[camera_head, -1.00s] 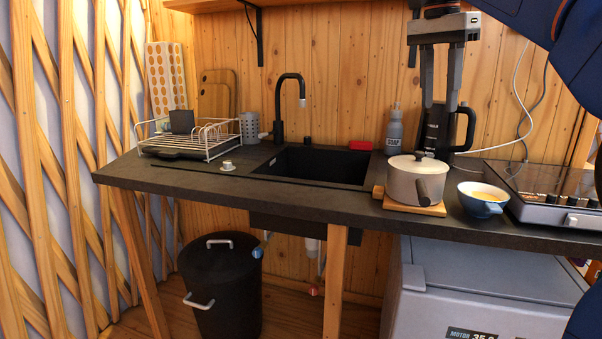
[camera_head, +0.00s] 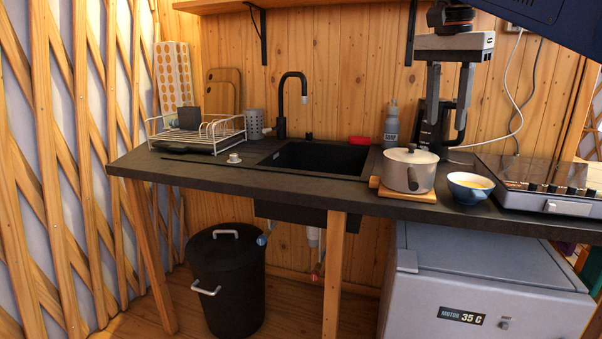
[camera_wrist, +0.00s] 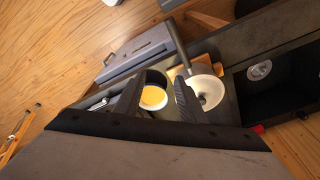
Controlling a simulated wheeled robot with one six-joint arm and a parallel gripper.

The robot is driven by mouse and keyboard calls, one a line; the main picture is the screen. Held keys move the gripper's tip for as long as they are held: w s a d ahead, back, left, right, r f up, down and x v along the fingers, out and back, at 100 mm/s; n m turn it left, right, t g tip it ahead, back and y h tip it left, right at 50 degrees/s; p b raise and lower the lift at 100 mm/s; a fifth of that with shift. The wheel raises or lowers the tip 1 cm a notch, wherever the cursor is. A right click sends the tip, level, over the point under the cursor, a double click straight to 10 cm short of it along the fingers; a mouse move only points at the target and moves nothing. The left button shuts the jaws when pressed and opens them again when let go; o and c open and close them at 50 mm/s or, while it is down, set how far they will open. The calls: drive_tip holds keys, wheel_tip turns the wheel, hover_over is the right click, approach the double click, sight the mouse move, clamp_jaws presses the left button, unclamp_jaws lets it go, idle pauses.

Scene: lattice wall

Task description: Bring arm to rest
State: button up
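My gripper (camera_head: 446,132) points down over the right part of the counter in the head view, with its two long grey fingers apart. A dark jug-like object (camera_head: 425,118) shows behind the fingers. In the wrist view my gripper (camera_wrist: 157,88) is open, with nothing held between the fingers. A blue bowl with yellow contents (camera_wrist: 153,97) shows beyond and between the fingertips; it also shows in the head view (camera_head: 470,187). The blue part at the head view's top right is my arm.
A lidded pot (camera_head: 409,171) stands on a wooden board beside the bowl. A cooktop (camera_head: 545,190) is at the right. The sink (camera_head: 315,160) and dish rack (camera_head: 198,134) are further left. A grey box fridge (camera_head: 490,285) and black bin (camera_head: 228,280) stand under the counter (camera_head: 270,184).

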drive_tip(key=s+f+n+t, duration=0.1)
drive_tip(key=s+f+n, duration=0.2)
drive_tip(key=s+f, duration=0.4)
drive_tip(key=s+f+n+t+y, duration=0.1)
drive_tip(key=s+f+n, duration=0.3)
drive_tip(key=f, duration=1.5)
drive_tip(key=s+f+n+t, duration=0.1)
drive_tip(key=s+f+n, duration=0.2)
drive_tip(key=s+f, duration=0.7)
wheel_tip(320, 180, down, 3)
drive_tip(key=shift+s+d+r+n+t, duration=0.1)
drive_tip(key=shift+s+d+n+t, duration=0.05)
drive_tip(key=shift+s+n+t, duration=0.2)
